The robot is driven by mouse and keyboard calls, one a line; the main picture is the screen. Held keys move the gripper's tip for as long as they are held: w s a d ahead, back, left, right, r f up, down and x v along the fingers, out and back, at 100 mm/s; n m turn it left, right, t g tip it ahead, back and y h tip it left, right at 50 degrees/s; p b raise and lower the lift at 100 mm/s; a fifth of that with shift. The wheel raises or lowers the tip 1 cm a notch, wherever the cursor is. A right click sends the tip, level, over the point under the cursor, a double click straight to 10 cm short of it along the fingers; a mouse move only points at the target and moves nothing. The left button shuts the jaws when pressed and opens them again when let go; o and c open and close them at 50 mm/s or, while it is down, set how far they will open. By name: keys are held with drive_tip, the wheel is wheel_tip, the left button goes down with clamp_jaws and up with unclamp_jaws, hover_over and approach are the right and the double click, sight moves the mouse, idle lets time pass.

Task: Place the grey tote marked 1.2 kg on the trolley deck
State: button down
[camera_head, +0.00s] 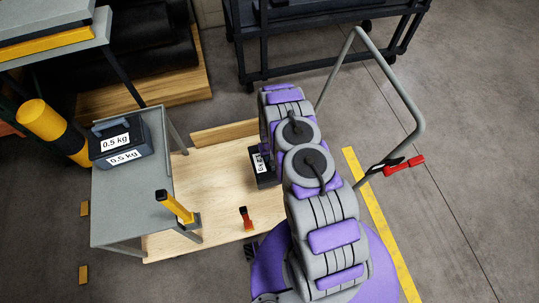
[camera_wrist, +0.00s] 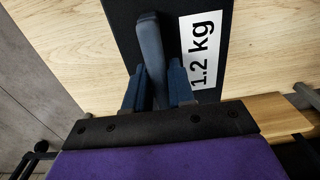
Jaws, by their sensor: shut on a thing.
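The dark grey tote marked 1.2 kg (camera_wrist: 201,60) fills the upper middle of the wrist view, with its white label beside its handle (camera_wrist: 150,50). My gripper (camera_wrist: 158,80) is shut on that handle, one finger on each side. In the head view the tote (camera_head: 264,177) shows left of my arm, over the pale wooden trolley deck (camera_head: 222,178). My arm hides part of it. I cannot tell whether its underside touches the deck.
A grey table (camera_head: 130,205) at left holds a tote marked 0.5 kg (camera_head: 118,143). The grey tubular handle (camera_head: 405,95) rises at right. A dark cart (camera_head: 310,50) stands behind.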

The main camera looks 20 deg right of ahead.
sight(266, 164)
drive_tip(key=shift+w+f+b, duration=0.15)
drive_tip(key=shift+f+b, duration=0.55)
drive_tip(key=shift+f, duration=1.75)
drive_tip(key=c, duration=1)
unclamp_jaws()
drive_tip(key=shift+f, duration=0.1)
drive_tip(key=shift+o, duration=0.2)
